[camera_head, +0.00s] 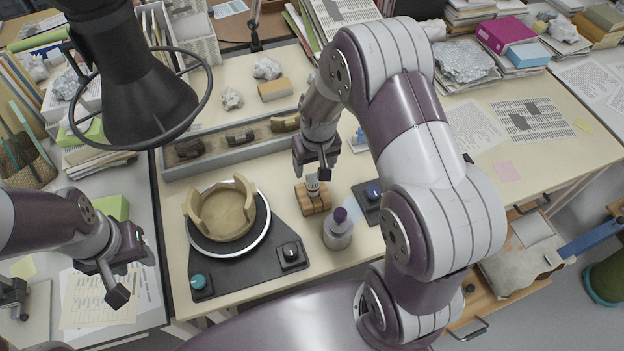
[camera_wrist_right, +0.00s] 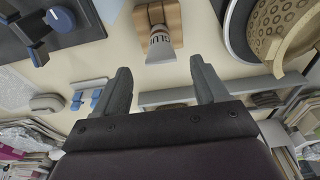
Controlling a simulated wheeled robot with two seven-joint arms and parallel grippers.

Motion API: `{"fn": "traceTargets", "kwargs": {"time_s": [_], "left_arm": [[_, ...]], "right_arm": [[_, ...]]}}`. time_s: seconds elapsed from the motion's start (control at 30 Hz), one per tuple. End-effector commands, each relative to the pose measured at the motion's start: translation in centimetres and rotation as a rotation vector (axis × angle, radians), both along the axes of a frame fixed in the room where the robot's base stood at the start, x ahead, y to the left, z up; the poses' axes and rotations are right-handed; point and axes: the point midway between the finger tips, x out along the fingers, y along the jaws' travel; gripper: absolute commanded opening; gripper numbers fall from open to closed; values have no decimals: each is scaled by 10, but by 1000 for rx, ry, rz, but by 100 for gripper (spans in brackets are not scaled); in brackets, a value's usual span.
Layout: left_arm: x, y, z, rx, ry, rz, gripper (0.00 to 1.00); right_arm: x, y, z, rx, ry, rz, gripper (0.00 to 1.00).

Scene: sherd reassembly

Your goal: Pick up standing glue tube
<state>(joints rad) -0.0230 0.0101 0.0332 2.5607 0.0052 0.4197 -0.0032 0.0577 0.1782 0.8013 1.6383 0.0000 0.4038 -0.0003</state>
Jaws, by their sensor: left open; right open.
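The glue tube (camera_head: 313,185) stands in a small wooden block (camera_head: 314,203) on the table; in the right wrist view the tube (camera_wrist_right: 160,43) shows pale with dark "GLUE" lettering, at top centre. My right gripper (camera_head: 316,166) is just above and behind the tube in the head view. Its two fingers (camera_wrist_right: 164,82) are spread and empty in the wrist view, with the tube beyond the gap between their tips. My left gripper (camera_head: 124,270) is open and empty over the papers at the left, far from the tube.
A bottle with a purple cap (camera_head: 338,229) stands close in front of the block. A turntable (camera_head: 268,237) bearing a partial tan pot (camera_head: 222,212) is to the left. A blue-knobbed dark device (camera_head: 369,199) is to the right. A grey tray (camera_head: 213,157) with sherds lies behind.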

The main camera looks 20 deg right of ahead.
Motion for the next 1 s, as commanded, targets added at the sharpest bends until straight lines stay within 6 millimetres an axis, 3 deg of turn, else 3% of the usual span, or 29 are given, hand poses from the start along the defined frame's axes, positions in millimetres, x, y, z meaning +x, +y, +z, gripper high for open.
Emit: {"fn": "traceTargets", "kwargs": {"time_s": [0.4, 0.63, 0.67, 0.8, 1.0], "left_arm": [[0, 0, 9, 0, 0, 0, 43], [0, 0, 8, 0, 0, 0, 43], [0, 0, 8, 0, 0, 0, 43], [0, 0, 8, 0, 0, 0, 43], [0, 0, 8, 0, 0, 0, 43]], "right_arm": [[4, 1, -61, 0, 1, 0, 72], [5, 1, -64, 0, -1, 0, 72], [5, 1, -64, 0, -1, 0, 66], [5, 1, -64, 0, -1, 0, 24], [5, 1, -64, 0, -1, 0, 25]]}}
